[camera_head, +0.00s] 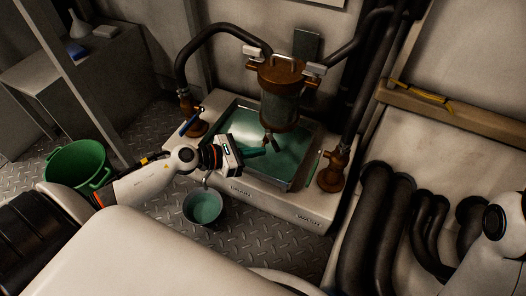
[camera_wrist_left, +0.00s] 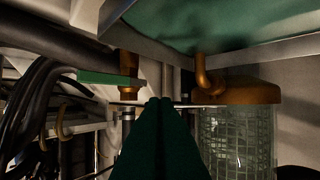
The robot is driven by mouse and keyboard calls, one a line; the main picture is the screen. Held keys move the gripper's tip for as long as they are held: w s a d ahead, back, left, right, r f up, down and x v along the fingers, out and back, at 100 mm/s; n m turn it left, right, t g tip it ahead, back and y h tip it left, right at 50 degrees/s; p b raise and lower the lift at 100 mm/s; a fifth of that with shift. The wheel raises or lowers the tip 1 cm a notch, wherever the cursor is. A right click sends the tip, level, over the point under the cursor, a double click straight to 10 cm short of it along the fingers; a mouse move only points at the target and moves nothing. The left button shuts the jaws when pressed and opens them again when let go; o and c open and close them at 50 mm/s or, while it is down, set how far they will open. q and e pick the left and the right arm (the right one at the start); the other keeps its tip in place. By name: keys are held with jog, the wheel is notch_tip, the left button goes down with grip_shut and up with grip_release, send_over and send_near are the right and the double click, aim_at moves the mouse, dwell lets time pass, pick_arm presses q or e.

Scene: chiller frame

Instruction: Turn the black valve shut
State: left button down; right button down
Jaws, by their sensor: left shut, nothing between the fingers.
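A canister (camera_head: 280,92) with a copper lid and glass body stands over a tray of green liquid. A small dark handle, apparently the black valve (camera_head: 273,143), shows below the canister's copper base. My left gripper (camera_head: 264,151) reaches over the tray from the left, its fingertips close to that handle. In the left wrist view its dark fingers (camera_wrist_left: 160,101) are together with nothing between them. A thin bar (camera_wrist_left: 208,105) runs past the tips; I cannot tell whether they touch it. A copper outlet pipe (camera_wrist_left: 203,75) shows beyond. My right gripper is out of view.
A blue-handled valve (camera_head: 190,124) is at the tray's left and a green-handled valve (camera_head: 316,164) at its right. Thick black hoses (camera_head: 377,220) fill the right.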

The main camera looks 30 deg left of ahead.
pick_arm(q)
jog(key=shift+w+d, duration=0.7)
jog(key=shift+w, duration=0.15)
